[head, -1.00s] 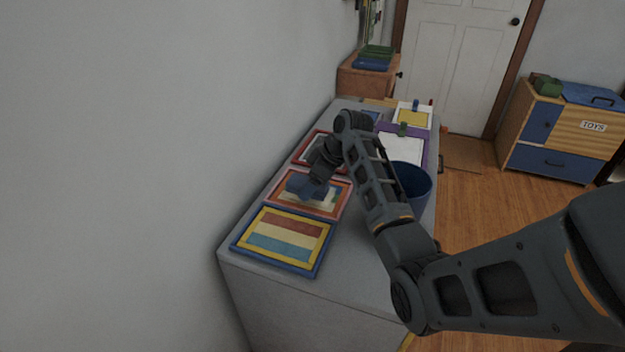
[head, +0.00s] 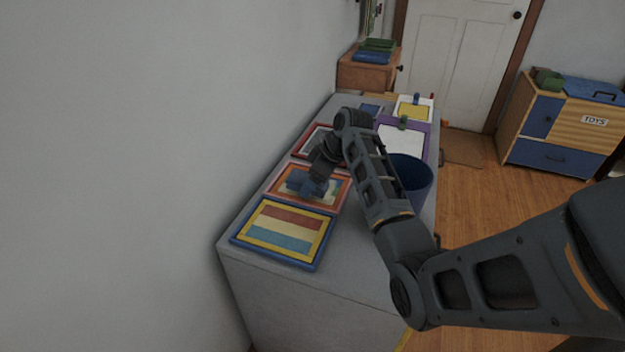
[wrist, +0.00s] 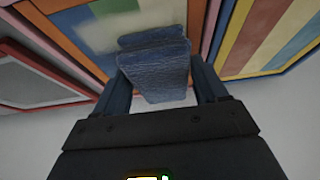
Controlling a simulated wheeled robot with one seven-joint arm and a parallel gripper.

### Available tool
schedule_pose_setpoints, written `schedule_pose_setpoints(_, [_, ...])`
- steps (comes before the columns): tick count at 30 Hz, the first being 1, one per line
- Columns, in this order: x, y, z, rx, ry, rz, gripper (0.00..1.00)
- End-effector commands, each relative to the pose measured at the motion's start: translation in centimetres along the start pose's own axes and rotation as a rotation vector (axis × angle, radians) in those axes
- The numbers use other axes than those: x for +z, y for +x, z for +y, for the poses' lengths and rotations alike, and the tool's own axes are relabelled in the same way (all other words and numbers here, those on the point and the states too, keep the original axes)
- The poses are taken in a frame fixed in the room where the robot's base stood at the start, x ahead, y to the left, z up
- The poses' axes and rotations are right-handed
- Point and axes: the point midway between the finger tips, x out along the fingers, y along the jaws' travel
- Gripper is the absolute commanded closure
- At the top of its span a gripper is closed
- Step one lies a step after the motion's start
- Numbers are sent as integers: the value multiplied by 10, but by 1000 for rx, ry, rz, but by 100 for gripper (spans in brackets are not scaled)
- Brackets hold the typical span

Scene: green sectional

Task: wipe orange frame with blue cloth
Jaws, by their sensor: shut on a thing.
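The orange frame (head: 279,192) lies flat on the grey surface, between a blue frame and a red frame. Its picture has blue, cream and other patches, partly hidden by my gripper and the cloth. My gripper (head: 314,187) is over this frame and shut on the blue cloth (wrist: 158,65). In the wrist view the folded cloth sits between the two fingers, against or just above the picture; I cannot tell whether it touches. The orange frame also shows in the wrist view (wrist: 44,6).
A blue frame (head: 238,239) with a striped picture lies nearer, and a red frame (head: 301,148) farther. A blue bin (head: 418,182) stands to the right, partly behind my arm. A purple frame (head: 425,145) lies beyond it. The wall borders the left side.

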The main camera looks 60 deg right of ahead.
Motion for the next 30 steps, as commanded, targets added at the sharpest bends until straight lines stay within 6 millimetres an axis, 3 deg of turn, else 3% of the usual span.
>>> schedule_pose_setpoints(14, [3, 6, 0, 0, 0, 0, 76])
schedule_pose_setpoints(30, [-16, 14, 0, 0, 1, 0, 76])
